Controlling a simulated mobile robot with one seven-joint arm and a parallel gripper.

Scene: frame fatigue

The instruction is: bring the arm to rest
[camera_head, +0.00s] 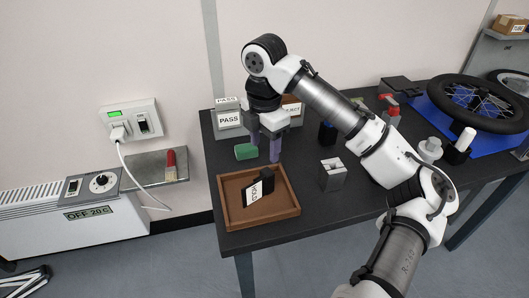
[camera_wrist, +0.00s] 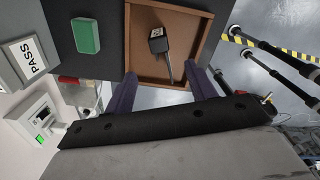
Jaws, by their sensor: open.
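My gripper (camera_head: 265,148) is open and empty, pointing down above the far side of a brown wooden tray (camera_head: 230,218) on the dark table. In the wrist view its two purple fingers (camera_wrist: 163,92) stand wide apart, with the tray (camera_wrist: 143,50) beyond them. A black item with a white lettered label (camera_head: 252,194) lies in the tray, apart from the fingers. It also shows in the wrist view (camera_wrist: 158,42). My arm is bent, reaching from the lower right over the table.
A green block (camera_head: 245,151) and a PASS box (camera_head: 229,119) stand near the gripper, with a REJECT box (camera_head: 292,109) behind it. A grey metal block (camera_head: 332,174) is right of the tray. A wheel (camera_head: 470,102) lies on a blue mat. A heater (camera_head: 75,215) and wall socket (camera_head: 130,120) are left.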

